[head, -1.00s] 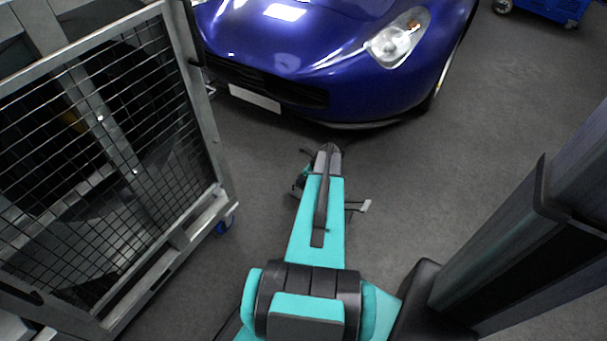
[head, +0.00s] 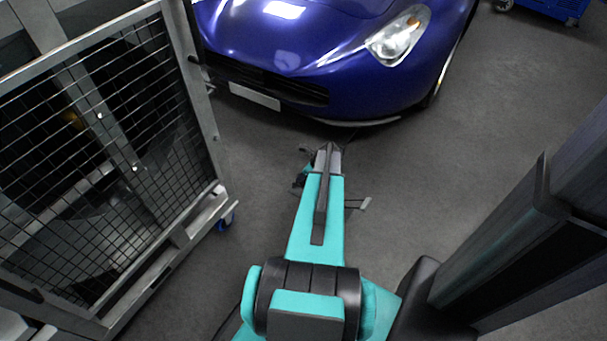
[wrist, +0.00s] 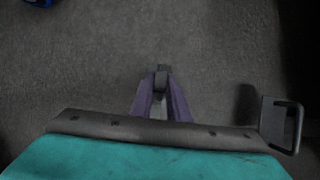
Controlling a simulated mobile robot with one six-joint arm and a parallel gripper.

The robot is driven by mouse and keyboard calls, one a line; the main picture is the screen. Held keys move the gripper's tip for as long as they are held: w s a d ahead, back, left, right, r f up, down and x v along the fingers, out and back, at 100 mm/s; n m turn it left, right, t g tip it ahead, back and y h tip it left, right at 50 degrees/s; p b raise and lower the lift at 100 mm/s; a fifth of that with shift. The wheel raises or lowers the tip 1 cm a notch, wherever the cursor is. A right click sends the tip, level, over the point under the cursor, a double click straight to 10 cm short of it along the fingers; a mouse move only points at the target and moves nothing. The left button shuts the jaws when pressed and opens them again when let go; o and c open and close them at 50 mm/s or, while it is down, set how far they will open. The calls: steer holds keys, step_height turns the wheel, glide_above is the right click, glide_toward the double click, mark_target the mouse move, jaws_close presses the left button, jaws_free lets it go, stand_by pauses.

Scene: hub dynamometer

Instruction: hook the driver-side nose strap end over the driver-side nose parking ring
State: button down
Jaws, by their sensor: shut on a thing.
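My gripper (wrist: 162,88) shows in the wrist view with its two purple fingers close together, pointing at the floor ahead. It is shut on a small dark grey piece (wrist: 161,79), which looks like the strap end; its hook shape is too dark to make out. In the head view my arm mostly hides the gripper and what it holds. The blue car's nose (head: 310,85) is ahead of the arm, apart from it. I cannot make out the driver-side nose parking ring in either view.
A wire-mesh cage (head: 222,200) on blue casters (head: 226,220) stands close on the left. A blue wheeled unit (head: 550,8) is at the far top right.

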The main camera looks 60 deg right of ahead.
steer(key=shift+f, duration=1.4)
steer(key=c, duration=1.6)
jaws_free()
steer(key=shift+r, duration=0.15)
steer(key=p+v, duration=0.3)
steer(key=v, duration=1)
steer(key=shift+s+r, duration=0.2)
steer(key=shift+r, duration=0.1)
